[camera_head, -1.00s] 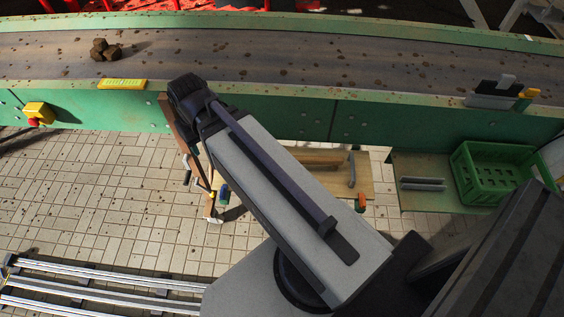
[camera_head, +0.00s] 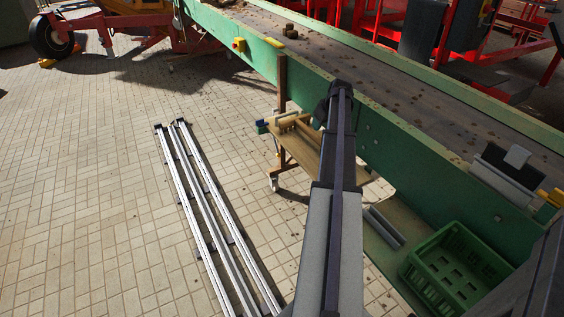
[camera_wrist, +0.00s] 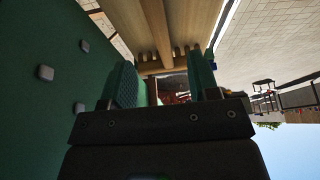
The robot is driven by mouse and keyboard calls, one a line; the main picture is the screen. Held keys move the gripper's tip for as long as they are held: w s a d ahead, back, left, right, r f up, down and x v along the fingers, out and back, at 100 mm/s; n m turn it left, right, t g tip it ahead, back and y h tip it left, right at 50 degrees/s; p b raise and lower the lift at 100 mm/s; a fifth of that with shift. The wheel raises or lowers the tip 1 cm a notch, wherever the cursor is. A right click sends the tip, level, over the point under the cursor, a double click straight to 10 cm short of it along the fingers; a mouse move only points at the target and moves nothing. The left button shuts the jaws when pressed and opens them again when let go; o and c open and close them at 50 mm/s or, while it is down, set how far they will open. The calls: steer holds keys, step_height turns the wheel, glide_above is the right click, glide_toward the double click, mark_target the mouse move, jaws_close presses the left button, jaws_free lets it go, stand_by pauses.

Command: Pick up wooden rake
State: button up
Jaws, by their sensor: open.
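The wooden rake (camera_wrist: 156,28) shows in the wrist view as a pale wooden handle running down from the top edge. It meets a cross head with short pegs (camera_wrist: 165,62). It appears to lie on or against a wooden work table (camera_wrist: 196,20). My gripper (camera_wrist: 163,82) is open with two green-padded fingers, and the rake head appears beyond and between them; I cannot tell the exact gap.
A green conveyor side wall (camera_wrist: 35,90) is close on the left of the wrist view. In the head view, a green crate (camera_head: 455,268) stands at the lower right beside grey bars (camera_head: 384,227). Metal rails (camera_head: 205,220) lie on the tiled floor (camera_head: 90,200), which is clear at left.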

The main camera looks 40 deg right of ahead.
mark_target(317, 136)
steer(key=shift+s+d+f, duration=0.15)
steer(key=shift+s, duration=0.05)
steer(key=shift+w, duration=0.1)
steer(key=b+x, duration=0.5)
steer(key=x, duration=0.1)
steer(key=shift+w+d+f, duration=0.1)
steer(key=shift+w+d, duration=0.05)
steer(key=b+x, duration=0.4)
steer(key=b, duration=0.1)
steer(key=shift+f, duration=0.65)
steer(key=shift+r, duration=0.25)
jaws_close()
